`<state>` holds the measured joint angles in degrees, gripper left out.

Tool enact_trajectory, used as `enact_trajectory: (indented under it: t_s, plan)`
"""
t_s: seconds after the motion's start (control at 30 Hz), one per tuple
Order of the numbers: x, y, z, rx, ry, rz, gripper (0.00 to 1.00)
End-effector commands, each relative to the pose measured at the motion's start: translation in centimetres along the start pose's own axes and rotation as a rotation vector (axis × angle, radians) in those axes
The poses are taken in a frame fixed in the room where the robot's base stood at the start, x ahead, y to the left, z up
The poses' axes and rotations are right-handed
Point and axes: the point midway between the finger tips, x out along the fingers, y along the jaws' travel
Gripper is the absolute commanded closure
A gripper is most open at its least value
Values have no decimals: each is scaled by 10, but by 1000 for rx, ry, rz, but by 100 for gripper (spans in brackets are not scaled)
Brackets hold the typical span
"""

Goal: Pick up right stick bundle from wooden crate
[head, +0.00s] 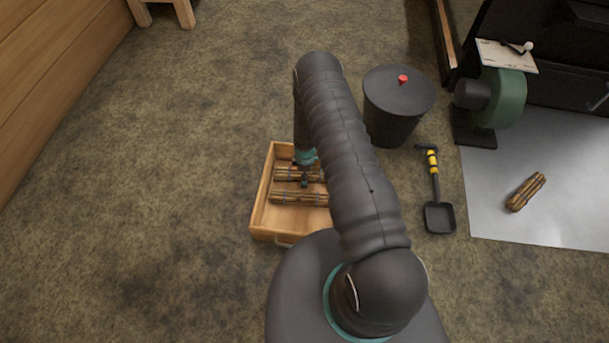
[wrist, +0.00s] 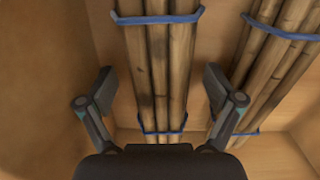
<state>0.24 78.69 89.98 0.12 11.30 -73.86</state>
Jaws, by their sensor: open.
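The wooden crate (head: 262,205) stands on the floor, partly hidden behind my arm. Two stick bundles tied with blue bands lie in it: a farther one (head: 286,174) and a nearer one (head: 290,198). My gripper (head: 304,182) points down into the crate over the farther bundle. In the wrist view my gripper (wrist: 160,85) is open, with one finger on each side of the middle bundle (wrist: 158,60). No finger visibly touches it. The other bundle (wrist: 275,60) lies to the right, outside the fingers.
A crate wall (wrist: 55,70) is close on the left in the wrist view. A dark lidded bin (head: 395,105) and a shovel (head: 438,215) are right of the crate. Another stick bundle (head: 526,191) lies on a grey metal sheet (head: 495,200). Floor left of the crate is clear.

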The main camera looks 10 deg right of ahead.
Motion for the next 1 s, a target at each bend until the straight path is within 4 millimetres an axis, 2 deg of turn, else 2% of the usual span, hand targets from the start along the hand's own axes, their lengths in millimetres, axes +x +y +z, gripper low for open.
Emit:
enact_trajectory:
  t_s: [0.07, 0.33, 0.73, 0.87, 1.0]
  plan:
    - [0, 0, 0, 0, 0, 0, 11]
    - [0, 0, 0, 0, 0, 0, 79]
    - [-5, 1, 0, 0, 0, 1, 80]
    - [-16, 1, 0, 0, 0, 1, 80]
    - [-35, 1, 0, 0, 1, 2, 80]
